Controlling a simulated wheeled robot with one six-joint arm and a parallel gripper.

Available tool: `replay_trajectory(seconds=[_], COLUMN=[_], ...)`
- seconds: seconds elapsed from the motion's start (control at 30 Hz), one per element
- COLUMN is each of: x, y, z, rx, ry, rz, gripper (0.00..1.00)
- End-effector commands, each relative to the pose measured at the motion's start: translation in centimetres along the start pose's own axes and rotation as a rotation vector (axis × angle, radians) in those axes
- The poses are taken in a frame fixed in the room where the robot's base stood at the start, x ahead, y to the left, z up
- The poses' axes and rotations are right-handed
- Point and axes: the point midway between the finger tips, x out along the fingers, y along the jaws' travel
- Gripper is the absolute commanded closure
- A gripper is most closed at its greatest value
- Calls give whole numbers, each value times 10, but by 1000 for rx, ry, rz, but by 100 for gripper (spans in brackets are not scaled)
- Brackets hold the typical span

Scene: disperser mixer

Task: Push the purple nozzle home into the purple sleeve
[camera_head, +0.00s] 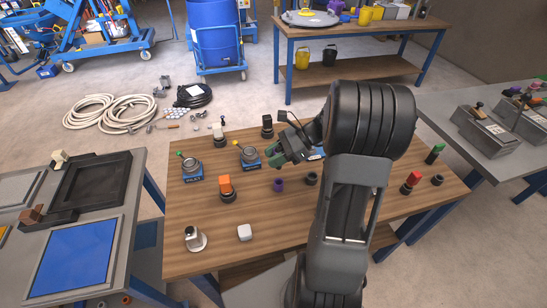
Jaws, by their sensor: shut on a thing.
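The purple sleeve (279,185) stands on the middle of the wooden table, small and short. My gripper (276,157) is above the table, behind the sleeve in the picture and apart from it. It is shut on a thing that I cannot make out. Dark green shows at its tip, and I cannot tell whether that is finger or held part. I cannot pick out the purple nozzle on this table.
Beside the sleeve stand a black ring (311,179) and an orange block in a dark holder (226,185). Red (413,179) and green (435,152) pieces stand at the right.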

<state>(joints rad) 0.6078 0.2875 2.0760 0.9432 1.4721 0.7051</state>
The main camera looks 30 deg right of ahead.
Motion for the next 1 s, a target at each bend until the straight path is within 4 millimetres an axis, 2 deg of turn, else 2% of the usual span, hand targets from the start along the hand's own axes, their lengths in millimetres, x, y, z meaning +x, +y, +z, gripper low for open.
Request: replay_trajectory(seconds=[0.63,1.0], x=[-3,13], y=[0,0], z=[1,-28], rx=[2,2], ry=[2,3], rz=[1,1], gripper=[92,92])
